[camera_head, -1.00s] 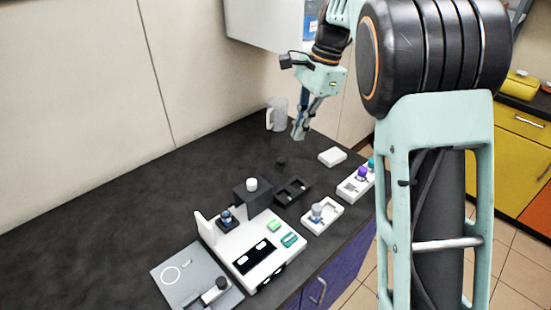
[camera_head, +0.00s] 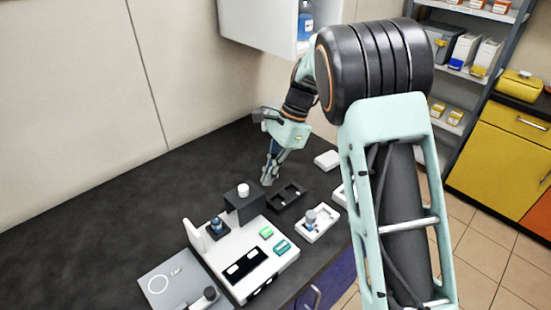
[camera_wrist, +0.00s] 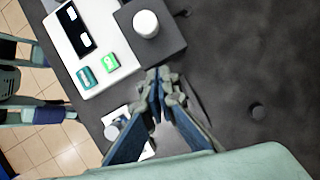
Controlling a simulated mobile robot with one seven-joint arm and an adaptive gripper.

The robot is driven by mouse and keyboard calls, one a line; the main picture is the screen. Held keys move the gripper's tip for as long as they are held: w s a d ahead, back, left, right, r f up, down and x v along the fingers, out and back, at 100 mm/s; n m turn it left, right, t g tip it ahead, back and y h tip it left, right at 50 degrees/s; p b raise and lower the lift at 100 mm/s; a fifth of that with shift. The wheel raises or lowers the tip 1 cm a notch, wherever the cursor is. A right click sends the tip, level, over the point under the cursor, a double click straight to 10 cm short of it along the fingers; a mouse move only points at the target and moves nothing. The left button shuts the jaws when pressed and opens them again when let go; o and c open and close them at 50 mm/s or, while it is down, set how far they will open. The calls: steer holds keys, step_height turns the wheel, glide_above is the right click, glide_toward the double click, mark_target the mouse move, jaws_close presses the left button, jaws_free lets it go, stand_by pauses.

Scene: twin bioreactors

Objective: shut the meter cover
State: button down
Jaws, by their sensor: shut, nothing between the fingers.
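The white meter (camera_head: 232,240) stands on the dark bench, with a black display panel and green and teal buttons on top. It also shows at the upper left of the wrist view (camera_wrist: 62,38). A dark grey block with a white knob (camera_head: 243,190) sits at its back end; the knob is near the top of the wrist view (camera_wrist: 146,23). A thin white panel (camera_head: 194,238) stands upright at the meter's left edge, beside a blue-capped vial (camera_head: 217,226). I cannot tell which part is the cover. My gripper (camera_head: 267,183) is shut and empty, just right of the block and apart from it.
A black tray (camera_head: 286,196) lies close right of my gripper. A white holder (camera_head: 316,224) with a grey-blue piece and a white box (camera_head: 327,160) stand farther right. A grey plate (camera_head: 172,284) lies front left. The bench's left side is clear.

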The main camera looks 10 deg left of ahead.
mark_target(238, 205)
steer(key=shift+s+a+r, duration=0.15)
steer(key=shift+s+a, duration=0.35)
steer(key=shift+a, duration=0.3)
steer(key=shift+s+a+r, duration=0.1)
steer(key=shift+s+a, duration=0.35)
steer(key=shift+a, duration=0.3)
steer(key=shift+s+a, duration=0.25)
steer(key=s+a+p, duration=0.1)
steer(key=s+a, duration=0.6)
steer(key=s, duration=0.1)
steer(key=shift+p, duration=0.35)
steer(key=shift+s, duration=0.1)
steer(key=shift+w+d, duration=0.3)
steer(key=shift+d, duration=0.1)
steer(key=w+d, duration=0.2)
steer(key=d, duration=0.1)
steer(key=shift+r+p, duration=0.1)
steer(key=shift+p, duration=0.3)
steer(key=v, duration=0.9)
steer(key=shift+r, duration=0.35)
